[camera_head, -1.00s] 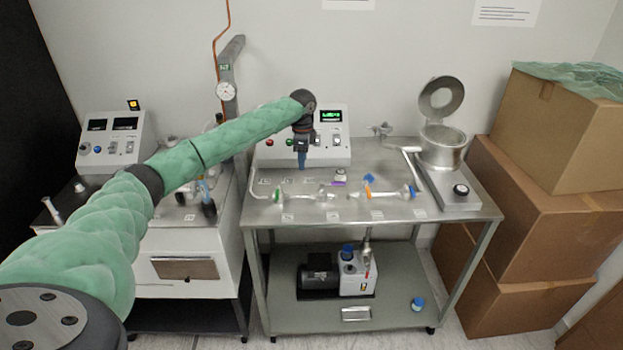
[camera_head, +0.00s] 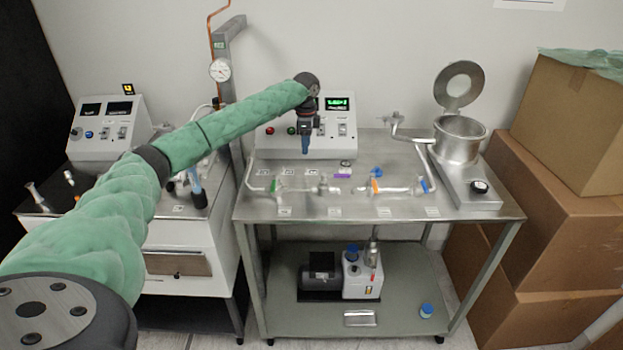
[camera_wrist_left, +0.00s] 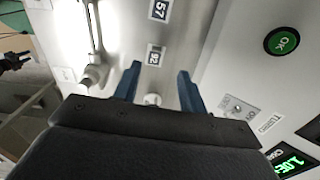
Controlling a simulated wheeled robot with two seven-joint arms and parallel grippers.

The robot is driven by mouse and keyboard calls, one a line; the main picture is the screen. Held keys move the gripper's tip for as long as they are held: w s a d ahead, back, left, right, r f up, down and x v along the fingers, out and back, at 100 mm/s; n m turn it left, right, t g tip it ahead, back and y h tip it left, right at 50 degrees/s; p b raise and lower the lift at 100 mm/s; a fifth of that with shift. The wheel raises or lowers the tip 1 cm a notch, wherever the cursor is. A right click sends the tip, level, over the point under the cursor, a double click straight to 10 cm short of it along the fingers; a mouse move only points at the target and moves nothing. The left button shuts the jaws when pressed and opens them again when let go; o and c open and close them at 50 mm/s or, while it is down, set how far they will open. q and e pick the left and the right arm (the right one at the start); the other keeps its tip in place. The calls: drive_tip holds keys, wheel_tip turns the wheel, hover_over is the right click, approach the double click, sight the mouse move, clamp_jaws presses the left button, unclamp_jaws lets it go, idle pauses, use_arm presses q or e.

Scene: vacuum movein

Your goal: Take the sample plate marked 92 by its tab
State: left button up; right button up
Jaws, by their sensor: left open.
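The black-and-white mark 92 (camera_wrist_left: 155,55) shows in the left wrist view on the pale metal surface, just beyond and between my fingertips. A small white rounded piece (camera_wrist_left: 153,100) shows between the fingers, below the mark; I cannot tell whether it is the tab. My left gripper (camera_wrist_left: 159,70) has two blue fingers, apart and with nothing held between them. In the head view the left gripper (camera_head: 305,150) points down over the back of the metal table (camera_head: 470,205), in front of the control box. The plate's outline is not clear.
Another mark, 57 (camera_wrist_left: 158,10), is beyond 92. Glass tubing (camera_head: 322,189) with coloured clips runs across the table. The control box (camera_head: 337,130) stands close behind the gripper. A steel pot with raised lid (camera_head: 458,140) is at right, beside stacked cardboard boxes (camera_head: 560,195).

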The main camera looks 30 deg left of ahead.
sight(312, 170)
use_arm(q)
drive_tip(key=shift+s+f, duration=0.15)
drive_tip(key=shift+f, duration=1.5)
drive_tip(key=f+p, duration=0.1)
drive_tip(key=f, duration=0.1)
drive_tip(key=f+p, duration=0.1)
drive_tip(key=f, duration=0.1)
drive_tip(key=shift+s+d+p, duration=0.1)
drive_tip(key=shift+d+p, duration=0.1)
drive_tip(key=shift+p, duration=0.2)
drive_tip(key=shift+f, duration=0.65)
use_arm(e)
wheel_tip(312, 170, down, 8)
drive_tip(key=s+d, duration=0.1)
drive_tip(key=s, duration=0.1)
drive_tip(key=shift+s+d+r, duration=0.2)
drive_tip(key=shift+d, duration=0.2)
use_arm(q)
clamp_jaws()
use_arm(e)
drive_tip(key=shift+w, duration=0.1)
